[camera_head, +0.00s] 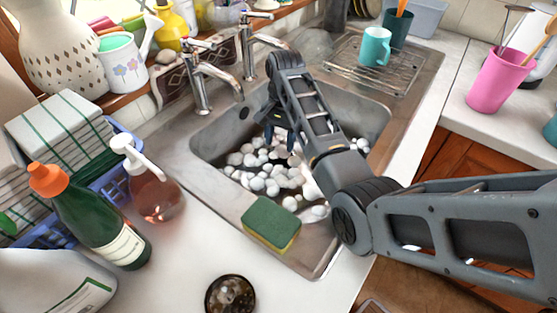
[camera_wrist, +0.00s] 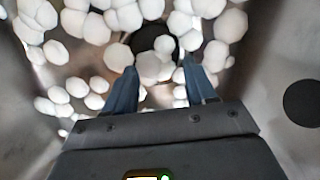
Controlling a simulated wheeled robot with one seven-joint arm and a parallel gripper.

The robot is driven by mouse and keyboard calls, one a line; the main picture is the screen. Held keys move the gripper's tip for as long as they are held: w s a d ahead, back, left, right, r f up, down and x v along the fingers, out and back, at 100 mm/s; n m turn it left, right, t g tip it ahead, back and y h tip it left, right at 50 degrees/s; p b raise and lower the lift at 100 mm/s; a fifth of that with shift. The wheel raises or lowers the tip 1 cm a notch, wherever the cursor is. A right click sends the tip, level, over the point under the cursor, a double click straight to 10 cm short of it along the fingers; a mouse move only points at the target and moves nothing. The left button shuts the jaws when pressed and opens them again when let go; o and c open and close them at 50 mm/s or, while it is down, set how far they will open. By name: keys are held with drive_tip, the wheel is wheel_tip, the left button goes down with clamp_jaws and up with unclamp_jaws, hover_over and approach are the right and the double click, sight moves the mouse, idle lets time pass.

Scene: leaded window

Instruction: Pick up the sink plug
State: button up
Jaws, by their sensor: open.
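My gripper (camera_head: 279,138) is down inside the sink basin, above white foam-like balls. In the wrist view its two blue-grey fingers (camera_wrist: 159,72) are apart, with nothing held between them. Beyond the fingertips a dark round shape (camera_wrist: 143,37) shows at the basin bottom, partly covered by white balls. It may be the sink plug or the drain opening; I cannot tell which. In the head view that spot is hidden by the balls and my arm.
White balls (camera_head: 262,170) cover much of the basin floor. A green-yellow sponge (camera_head: 271,224) sits on the front rim. Taps (camera_head: 205,80) stand behind the basin. A teal mug (camera_head: 375,47) is on the drainboard. A soap bottle (camera_head: 150,190) stands at left. The wrist view shows a dark round spot (camera_wrist: 302,102) on the basin wall.

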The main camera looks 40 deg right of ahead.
sight(281, 155)
drive_tip(key=shift+s+a+f+p, duration=0.1)
drive_tip(key=shift+s+f+p, duration=0.1)
drive_tip(key=shift+f, duration=1.1)
drive_tip(key=shift+s+a+f+p, duration=0.1)
drive_tip(key=shift+s+f, duration=0.1)
drive_tip(key=shift+f, duration=1.1)
clamp_jaws()
